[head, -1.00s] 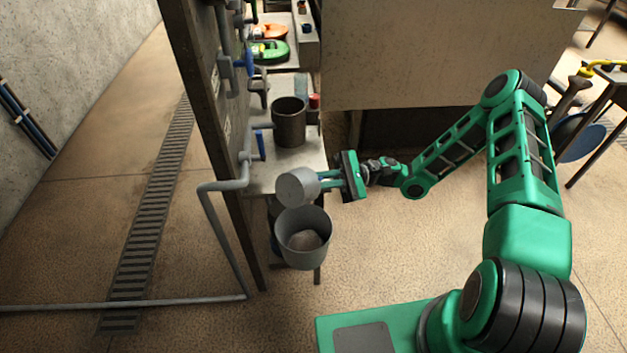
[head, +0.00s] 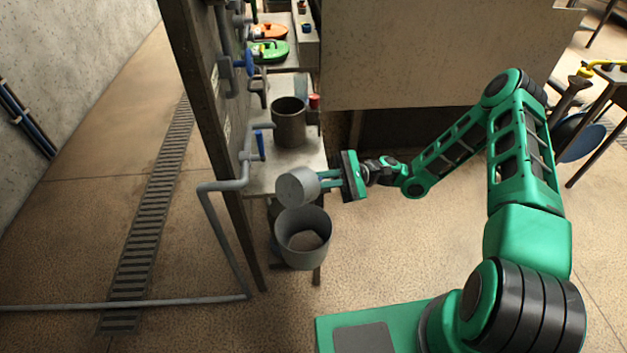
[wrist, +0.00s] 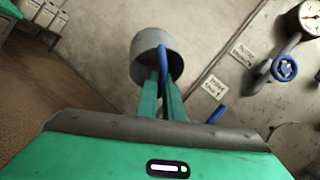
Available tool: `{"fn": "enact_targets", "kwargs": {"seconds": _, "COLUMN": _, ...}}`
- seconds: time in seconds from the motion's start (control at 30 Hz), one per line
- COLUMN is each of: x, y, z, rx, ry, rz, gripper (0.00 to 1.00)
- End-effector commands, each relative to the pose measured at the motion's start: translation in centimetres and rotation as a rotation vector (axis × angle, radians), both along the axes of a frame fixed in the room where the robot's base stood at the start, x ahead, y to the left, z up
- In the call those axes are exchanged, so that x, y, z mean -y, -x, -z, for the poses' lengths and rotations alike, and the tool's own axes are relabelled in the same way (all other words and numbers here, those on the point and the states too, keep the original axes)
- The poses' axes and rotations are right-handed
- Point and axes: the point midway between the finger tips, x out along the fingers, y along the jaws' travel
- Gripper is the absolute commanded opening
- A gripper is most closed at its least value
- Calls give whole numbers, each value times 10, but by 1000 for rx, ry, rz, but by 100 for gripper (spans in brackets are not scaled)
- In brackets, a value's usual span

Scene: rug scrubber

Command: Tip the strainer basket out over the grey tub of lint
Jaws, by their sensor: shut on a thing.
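My gripper (head: 318,180) is shut on the blue handle (wrist: 162,56) of the strainer basket (head: 295,188). The basket is a small grey cylinder, tipped well over, with a pale round end towards the head camera. In the wrist view the basket (wrist: 148,42) shows part of its dark inside, and I see nothing clearly in it. The grey tub (head: 287,252) stands open just below the basket in the head view, with pale stuff (head: 308,241) at its bottom. The basket covers part of the tub's back rim. Whether they touch I cannot tell.
A dark grey pot (head: 289,126) stands on the bench (head: 275,178) behind. A grey pipe (head: 222,215) and a panel with blue valve handles are close on the left. Open floor (head: 400,260) lies to the right.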

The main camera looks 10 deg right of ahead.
Motion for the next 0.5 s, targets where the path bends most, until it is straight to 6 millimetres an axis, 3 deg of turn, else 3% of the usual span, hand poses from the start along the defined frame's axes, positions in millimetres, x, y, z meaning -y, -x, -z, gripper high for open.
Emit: {"fn": "enact_targets", "kwargs": {"seconds": 0.5, "x": 1, "y": 0, "z": -14, "rx": 198, "ry": 212, "rz": -1, "gripper": 0}}
